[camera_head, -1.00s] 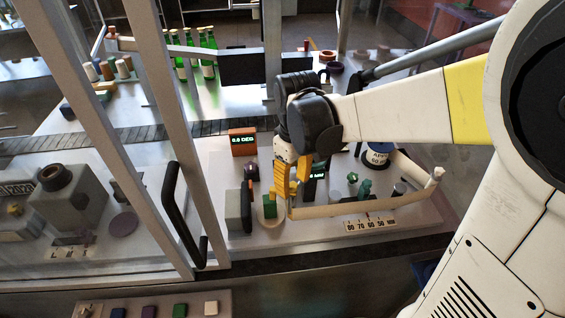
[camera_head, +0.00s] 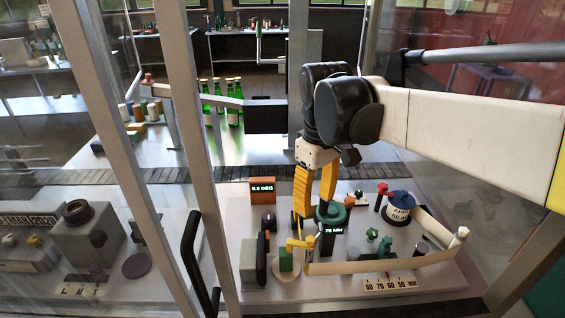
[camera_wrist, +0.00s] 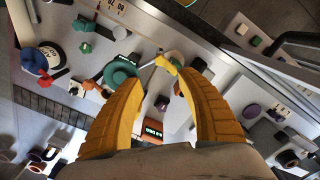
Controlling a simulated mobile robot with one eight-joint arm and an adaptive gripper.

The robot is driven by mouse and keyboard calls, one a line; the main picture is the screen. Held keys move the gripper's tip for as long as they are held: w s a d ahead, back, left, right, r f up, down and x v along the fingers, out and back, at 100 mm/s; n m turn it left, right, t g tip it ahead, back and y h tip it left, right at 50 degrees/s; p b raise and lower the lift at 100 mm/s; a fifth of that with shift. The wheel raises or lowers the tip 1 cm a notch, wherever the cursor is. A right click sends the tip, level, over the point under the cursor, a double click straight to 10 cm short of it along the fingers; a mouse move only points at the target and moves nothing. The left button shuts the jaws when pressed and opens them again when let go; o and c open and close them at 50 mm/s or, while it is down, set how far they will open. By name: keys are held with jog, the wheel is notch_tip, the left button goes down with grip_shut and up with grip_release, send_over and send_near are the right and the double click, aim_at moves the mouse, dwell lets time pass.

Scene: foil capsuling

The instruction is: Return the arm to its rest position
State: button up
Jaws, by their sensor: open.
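My arm reaches in from the right in the head view, with its wrist above the work board (camera_head: 345,283). My gripper (camera_head: 312,212) points down with its two yellow fingers apart, and nothing is between them. In the wrist view the open fingers of my gripper (camera_wrist: 157,72) frame part of the board. A green round knob (camera_head: 334,212) stands just behind and right of the fingertips; it also shows in the wrist view (camera_wrist: 119,74). A small yellow lever (camera_head: 301,243) is below the fingertips. I cannot tell the exact gap between the fingers and the knob.
Metal frame posts (camera_head: 194,130) stand left of my arm. A black door handle (camera_head: 196,262) is on the front one. A white-and-blue cap labelled drum (camera_head: 399,207) and a beige rail (camera_head: 380,263) lie right on the board. Green bottles (camera_head: 220,103) stand behind the conveyor (camera_head: 150,176).

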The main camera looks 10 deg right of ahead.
jog(key=shift+f, duration=0.1)
jog(key=s+f+m+t+b, duration=0.5)
jog(key=s+f+t+b, duration=0.2)
jog(key=f, duration=0.7)
jog(key=s+b, duration=0.2)
jog(key=b, duration=0.1)
jog(key=shift+s+d+f+m, duration=0.15)
jog(key=shift+s+f+m, duration=0.05)
jog(key=shift+m, duration=0.2)
